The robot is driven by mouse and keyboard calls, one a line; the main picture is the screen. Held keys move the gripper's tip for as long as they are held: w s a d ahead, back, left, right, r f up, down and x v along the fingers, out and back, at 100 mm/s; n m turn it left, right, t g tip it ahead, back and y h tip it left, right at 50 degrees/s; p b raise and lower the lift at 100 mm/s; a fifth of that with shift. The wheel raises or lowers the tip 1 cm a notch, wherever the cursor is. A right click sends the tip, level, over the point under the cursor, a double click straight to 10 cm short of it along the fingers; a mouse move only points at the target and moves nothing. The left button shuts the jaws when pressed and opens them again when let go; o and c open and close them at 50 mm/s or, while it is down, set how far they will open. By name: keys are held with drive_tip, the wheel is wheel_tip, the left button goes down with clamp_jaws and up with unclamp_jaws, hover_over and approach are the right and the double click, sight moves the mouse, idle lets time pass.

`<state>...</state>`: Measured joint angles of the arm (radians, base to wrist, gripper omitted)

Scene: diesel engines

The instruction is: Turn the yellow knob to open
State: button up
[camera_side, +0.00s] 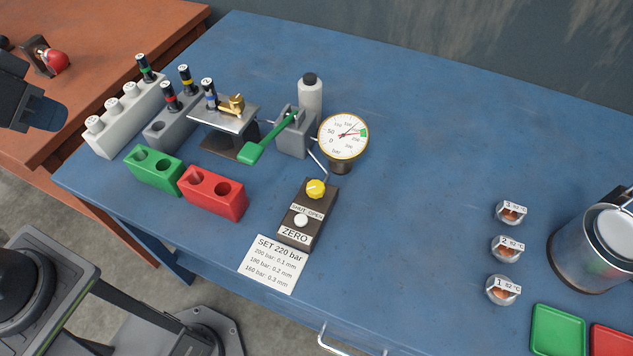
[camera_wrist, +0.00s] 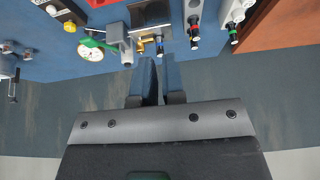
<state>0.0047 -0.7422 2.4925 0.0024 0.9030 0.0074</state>
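The yellow knob (camera_side: 316,188) sits at the top of a dark box (camera_side: 309,220) on the blue table, above a SHUT OPEN label (camera_side: 307,212). A white mark crosses the knob; which word it points to I cannot tell. A white ZERO button (camera_side: 301,220) is below the label. The knob also shows at the upper left of the wrist view (camera_wrist: 69,27). My gripper (camera_side: 45,115) is at the far left of the side view, well away from the knob. In the wrist view its two fingers (camera_wrist: 159,75) are close together with nothing visible held; their opening is unclear.
A pressure gauge (camera_side: 343,136) and a pump with a green lever (camera_side: 268,140) stand behind the box. Green (camera_side: 154,169) and red (camera_side: 212,192) blocks and a grey rack (camera_side: 174,124) are left. A note (camera_side: 273,265) lies in front.

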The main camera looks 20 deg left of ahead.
drive_tip(key=o, duration=0.6)
drive_tip(key=w+d+r+m+g, duration=0.1)
drive_tip(key=w+d+r+m, duration=0.1)
drive_tip(key=w+d+m, duration=0.3)
drive_tip(key=shift+w+r+m+g, duration=0.4)
drive_tip(key=shift+w+m, duration=0.2)
drive_tip(key=shift+w, duration=0.25)
drive_tip(key=o, duration=0.3)
drive_tip(key=w+d+m, duration=0.4)
drive_tip(key=d, duration=0.1)
drive_tip(key=w+d+f+m+g+y, duration=0.1)
drive_tip(key=w+d+m, duration=0.1)
drive_tip(key=d, duration=0.1)
drive_tip(key=shift+o, duration=0.2)
drive_tip(key=m+y, duration=0.3)
drive_tip(key=m, duration=0.9)
hover_over(316, 188)
drive_tip(key=s+d, duration=0.3)
drive_tip(key=d, duration=0.2)
wheel_tip(316, 188, down, 12)
drive_tip(key=x, duration=1.4)
drive_tip(key=shift+s, duration=0.2)
drive_tip(key=shift+c, duration=0.4)
drive_tip(key=c, duration=0.8)
